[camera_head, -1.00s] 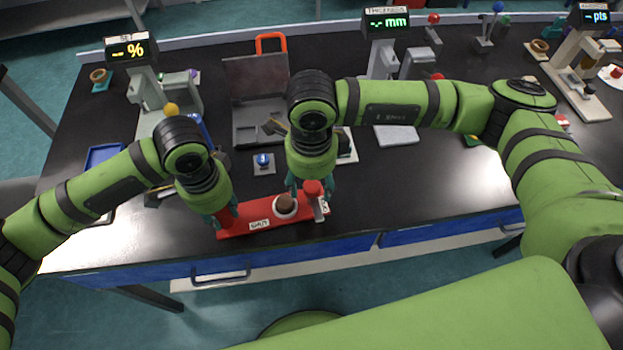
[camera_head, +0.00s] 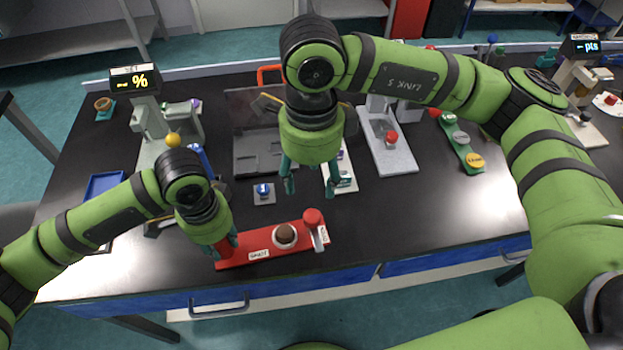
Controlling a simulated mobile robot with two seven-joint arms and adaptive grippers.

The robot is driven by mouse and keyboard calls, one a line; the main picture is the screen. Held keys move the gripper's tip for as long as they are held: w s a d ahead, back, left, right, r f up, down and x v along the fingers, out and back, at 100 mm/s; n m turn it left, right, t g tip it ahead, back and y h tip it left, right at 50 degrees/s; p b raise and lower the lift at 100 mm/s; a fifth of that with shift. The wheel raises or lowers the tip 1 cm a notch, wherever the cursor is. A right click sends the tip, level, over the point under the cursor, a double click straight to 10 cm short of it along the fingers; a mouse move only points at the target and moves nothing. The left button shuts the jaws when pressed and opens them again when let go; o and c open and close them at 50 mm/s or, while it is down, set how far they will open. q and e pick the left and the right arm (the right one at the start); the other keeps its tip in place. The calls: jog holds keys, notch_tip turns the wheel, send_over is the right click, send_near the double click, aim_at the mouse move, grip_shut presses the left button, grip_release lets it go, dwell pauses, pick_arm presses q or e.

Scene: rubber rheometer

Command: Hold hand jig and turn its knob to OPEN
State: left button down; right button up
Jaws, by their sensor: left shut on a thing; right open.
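The hand jig (camera_head: 262,243) is a red bar near the bench's front edge, with a brown disc (camera_head: 285,234) in a white ring and a label that seems to read SHUT (camera_head: 259,254). Its red knob (camera_head: 313,217) is at the right end, beside a metal piece (camera_head: 319,238) and a small white label too small to read. My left gripper (camera_head: 224,247) is shut on the jig's left end, its fingers partly hidden by the wrist. My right gripper (camera_head: 311,192) is open and empty, above and behind the knob and apart from it.
A blue button on a grey block (camera_head: 264,193) lies behind the jig. An open grey case (camera_head: 256,153), a grey stand with a red knob (camera_head: 388,155) and a green strip with round pieces (camera_head: 462,143) stand farther back. Bench space right of the jig is clear.

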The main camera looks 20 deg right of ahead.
pick_arm(q)
jog(key=c, duration=0.8)
grip_release()
